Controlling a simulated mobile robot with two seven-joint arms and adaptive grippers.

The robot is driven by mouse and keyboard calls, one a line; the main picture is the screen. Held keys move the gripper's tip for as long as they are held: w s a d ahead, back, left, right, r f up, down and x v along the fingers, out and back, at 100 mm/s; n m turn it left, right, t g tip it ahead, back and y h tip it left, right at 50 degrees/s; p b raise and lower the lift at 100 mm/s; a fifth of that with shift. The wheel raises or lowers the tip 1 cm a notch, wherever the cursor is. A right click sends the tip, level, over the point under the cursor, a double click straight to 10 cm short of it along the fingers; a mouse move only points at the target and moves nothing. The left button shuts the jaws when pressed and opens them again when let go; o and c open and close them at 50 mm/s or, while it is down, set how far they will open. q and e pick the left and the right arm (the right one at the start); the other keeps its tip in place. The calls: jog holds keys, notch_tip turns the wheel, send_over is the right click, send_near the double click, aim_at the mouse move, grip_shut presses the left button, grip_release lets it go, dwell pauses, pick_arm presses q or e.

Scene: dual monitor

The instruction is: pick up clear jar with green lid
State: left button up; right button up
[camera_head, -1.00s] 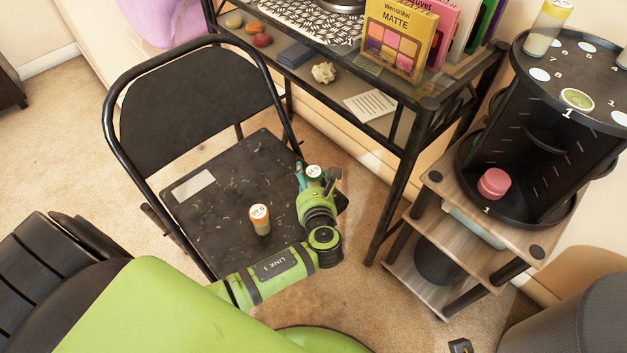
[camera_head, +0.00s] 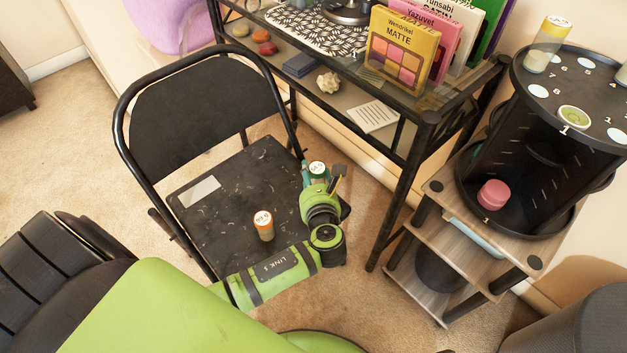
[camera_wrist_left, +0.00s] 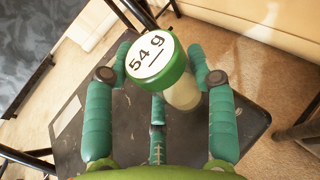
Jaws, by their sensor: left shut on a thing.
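The clear jar with a green lid (camera_wrist_left: 154,60) is between the fingers of my left gripper (camera_wrist_left: 160,75) in the left wrist view. Its white top reads "54 g", and the clear body shows below the lid. In the head view, the jar's lid (camera_head: 317,168) shows at the right edge of the black chair seat, with my left gripper (camera_head: 318,180) around it. The left gripper is shut on this jar. The gripper hides most of its body in the head view. My right gripper is not in view.
A jar with an orange lid (camera_head: 263,225) stands on the black folding chair (camera_head: 225,205) near a pale card (camera_head: 200,191). A dark desk (camera_head: 412,150) and a small shelf unit (camera_head: 465,225) stand to the right.

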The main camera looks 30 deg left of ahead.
aim_at(314, 168)
pick_arm(q)
notch_tip(314, 168, up, 6)
jog(key=shift+p, duration=1.15)
notch_tip(314, 168, up, 8)
jog(key=p, duration=0.3)
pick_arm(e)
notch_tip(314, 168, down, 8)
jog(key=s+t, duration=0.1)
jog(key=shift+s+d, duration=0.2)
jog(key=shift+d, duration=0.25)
